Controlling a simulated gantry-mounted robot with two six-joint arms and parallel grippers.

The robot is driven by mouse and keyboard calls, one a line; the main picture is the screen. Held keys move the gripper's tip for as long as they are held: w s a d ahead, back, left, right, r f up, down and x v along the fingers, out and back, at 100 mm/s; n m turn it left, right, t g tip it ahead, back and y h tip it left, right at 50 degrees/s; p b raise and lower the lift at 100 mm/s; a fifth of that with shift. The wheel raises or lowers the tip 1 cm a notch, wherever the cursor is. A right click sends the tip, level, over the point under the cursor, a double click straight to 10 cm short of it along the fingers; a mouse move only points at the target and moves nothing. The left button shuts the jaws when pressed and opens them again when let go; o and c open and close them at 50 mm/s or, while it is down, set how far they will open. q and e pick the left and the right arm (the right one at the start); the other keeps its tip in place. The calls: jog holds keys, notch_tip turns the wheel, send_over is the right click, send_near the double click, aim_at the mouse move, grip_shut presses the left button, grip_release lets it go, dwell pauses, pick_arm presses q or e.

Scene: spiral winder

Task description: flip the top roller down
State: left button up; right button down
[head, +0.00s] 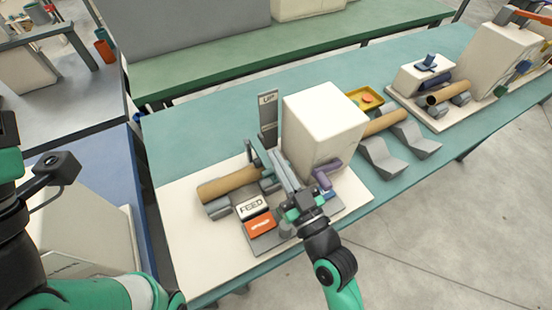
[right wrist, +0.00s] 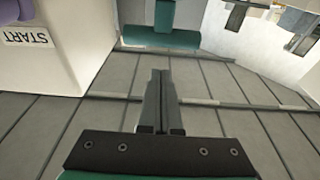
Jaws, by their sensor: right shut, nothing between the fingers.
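The winder is a white box (head: 322,125) on a white base, with a cardboard tube (head: 228,184) lying on grey rollers at its left. The top roller is a teal bar on a grey stem (head: 254,152), seen above the tube's right end. It also shows in the right wrist view (right wrist: 160,40), just beyond my fingertips. My right gripper (head: 275,158) is shut and empty, reaching up beside the box; its fingers also show in the right wrist view (right wrist: 158,76). I cannot tell whether they touch the roller. My left gripper is not visible; only parts of its arm show at far left.
A grey panel with a white FEED button (head: 251,207) and an orange button (head: 260,224) lies below my right gripper. A grey upright plate marked UP (head: 268,105) stands behind. A yellow tray (head: 365,100) and a second machine (head: 497,60) stand to the right.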

jog(key=v, duration=0.9)
jog(key=shift+f, duration=0.4)
